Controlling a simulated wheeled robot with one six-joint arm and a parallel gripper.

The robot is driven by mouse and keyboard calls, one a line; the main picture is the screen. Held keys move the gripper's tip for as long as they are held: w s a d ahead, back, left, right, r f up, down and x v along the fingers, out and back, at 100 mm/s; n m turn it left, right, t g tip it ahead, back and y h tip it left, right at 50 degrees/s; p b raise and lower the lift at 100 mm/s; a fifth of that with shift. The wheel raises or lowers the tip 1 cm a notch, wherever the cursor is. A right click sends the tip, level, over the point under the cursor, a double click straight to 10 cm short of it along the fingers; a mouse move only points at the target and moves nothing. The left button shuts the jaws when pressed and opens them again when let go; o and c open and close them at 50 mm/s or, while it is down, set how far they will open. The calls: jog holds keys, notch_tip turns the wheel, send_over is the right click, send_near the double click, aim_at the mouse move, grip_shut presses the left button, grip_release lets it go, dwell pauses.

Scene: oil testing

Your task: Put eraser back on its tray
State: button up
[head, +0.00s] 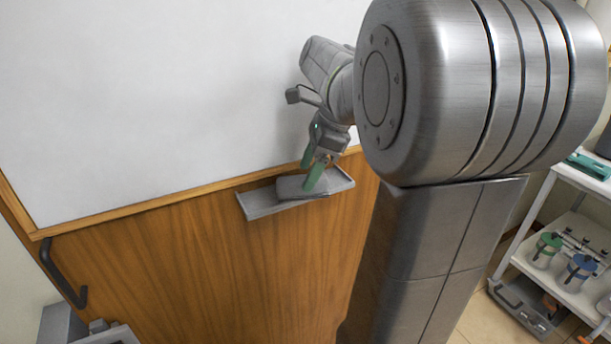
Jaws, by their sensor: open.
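The grey eraser (290,187) lies on its tray (262,209), a narrow grey ledge fixed to the wooden panel just under the whiteboard. My gripper (311,172) is over the eraser's right part, pointing down, with its green fingers apart. One finger is on the near side of the eraser and the other toward the board. The near finger hides part of the eraser. I cannot tell whether the fingers touch it.
The whiteboard (170,95) with a wooden frame rises behind the tray. A dark handle (62,275) is on the panel at the left. A white shelf (560,262) with green- and blue-topped containers stands at the right. The tray's left end is bare.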

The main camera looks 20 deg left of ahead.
jog(key=v, duration=0.9)
jog(key=shift+r, duration=0.35)
jog(key=shift+w+d, duration=0.1)
jog(key=x, duration=1.2)
jog(key=shift+d, duration=0.1)
jog(key=shift+r, duration=1.85)
